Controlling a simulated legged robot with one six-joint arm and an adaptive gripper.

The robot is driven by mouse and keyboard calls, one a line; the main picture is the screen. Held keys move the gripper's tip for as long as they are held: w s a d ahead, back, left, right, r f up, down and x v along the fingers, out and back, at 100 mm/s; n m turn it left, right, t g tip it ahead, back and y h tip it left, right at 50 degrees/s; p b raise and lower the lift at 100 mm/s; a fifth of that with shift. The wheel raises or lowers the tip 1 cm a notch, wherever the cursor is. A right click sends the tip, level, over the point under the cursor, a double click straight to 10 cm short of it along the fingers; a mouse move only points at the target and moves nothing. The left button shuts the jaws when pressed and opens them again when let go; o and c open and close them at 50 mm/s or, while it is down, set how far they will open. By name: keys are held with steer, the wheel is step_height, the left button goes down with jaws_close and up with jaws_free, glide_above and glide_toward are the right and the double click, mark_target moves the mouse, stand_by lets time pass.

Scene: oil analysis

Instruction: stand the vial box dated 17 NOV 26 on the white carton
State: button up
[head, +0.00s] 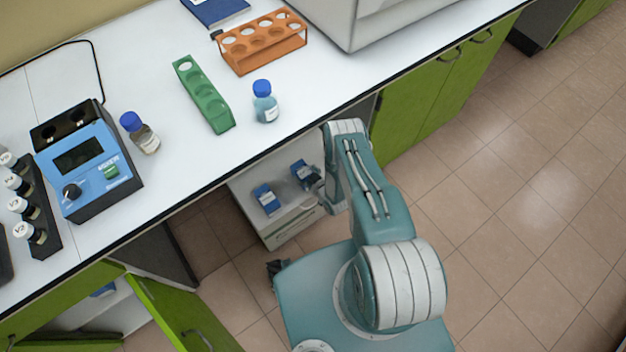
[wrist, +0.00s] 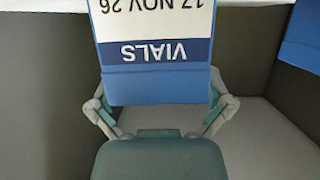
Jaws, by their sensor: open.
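The vial box dated 17 NOV 26 (wrist: 155,50) fills the top middle of the wrist view. It is blue with a white label, and its print appears upside down. My gripper (wrist: 161,104) is open, with one finger at each side of the box's near end; I cannot tell whether they touch it. In the head view my gripper (head: 316,180) is under the bench edge, at the right one of two blue boxes (head: 302,170). Both boxes are on a white box-like unit (head: 290,228), possibly the white carton. The left blue box (head: 267,199) stands apart from my gripper.
The bench top (head: 120,75) overhangs the unit. It carries a green rack (head: 203,95), an orange rack (head: 262,42), blue-capped bottles (head: 264,101) and a blue instrument (head: 88,165). An open green door (head: 180,315) is at lower left. The tiled floor at right is clear.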

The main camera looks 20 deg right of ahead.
steer(key=v, duration=1.1)
